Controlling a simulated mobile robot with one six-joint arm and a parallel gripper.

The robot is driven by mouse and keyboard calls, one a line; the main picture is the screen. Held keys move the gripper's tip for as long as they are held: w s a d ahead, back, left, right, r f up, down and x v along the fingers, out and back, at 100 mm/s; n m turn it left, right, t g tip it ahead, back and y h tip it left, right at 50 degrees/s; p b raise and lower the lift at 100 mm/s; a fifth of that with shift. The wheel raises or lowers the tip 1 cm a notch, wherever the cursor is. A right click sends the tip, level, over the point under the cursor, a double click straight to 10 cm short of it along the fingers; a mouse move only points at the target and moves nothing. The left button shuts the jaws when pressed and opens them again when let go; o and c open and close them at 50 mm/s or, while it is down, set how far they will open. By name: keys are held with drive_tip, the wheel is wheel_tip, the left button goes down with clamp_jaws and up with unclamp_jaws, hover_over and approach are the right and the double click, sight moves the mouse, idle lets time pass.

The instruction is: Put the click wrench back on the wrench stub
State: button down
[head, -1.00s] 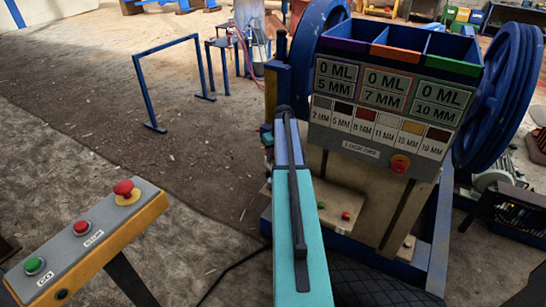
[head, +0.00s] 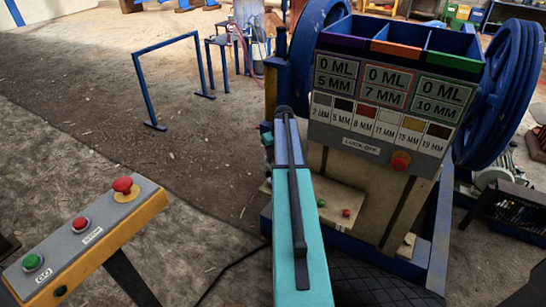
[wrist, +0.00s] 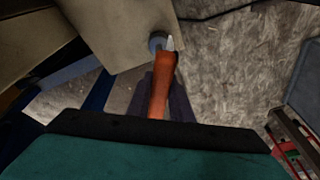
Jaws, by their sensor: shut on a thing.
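In the wrist view my gripper (wrist: 165,98) is shut on the orange handle of the click wrench (wrist: 160,88). The handle points up the picture, and its far end lies by a grey round stub (wrist: 157,41) at the edge of a beige panel (wrist: 115,28). A pale tip shows just right of the stub. I cannot tell whether wrench and stub touch or only overlap in the picture. In the head view my teal arm hides the gripper and the wrench.
The blue crusher's sorting bin (head: 388,95) and label panel stand right of my arm. A control box (head: 85,235) with green and red buttons is at lower left. A blue frame (head: 142,90) stands behind on open ground. A cable lies on the floor.

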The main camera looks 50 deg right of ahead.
drive_tip(key=c, duration=1.5)
unclamp_jaws()
drive_tip(key=shift+b+v, duration=1.35)
drive_tip(key=shift+v, duration=5.6)
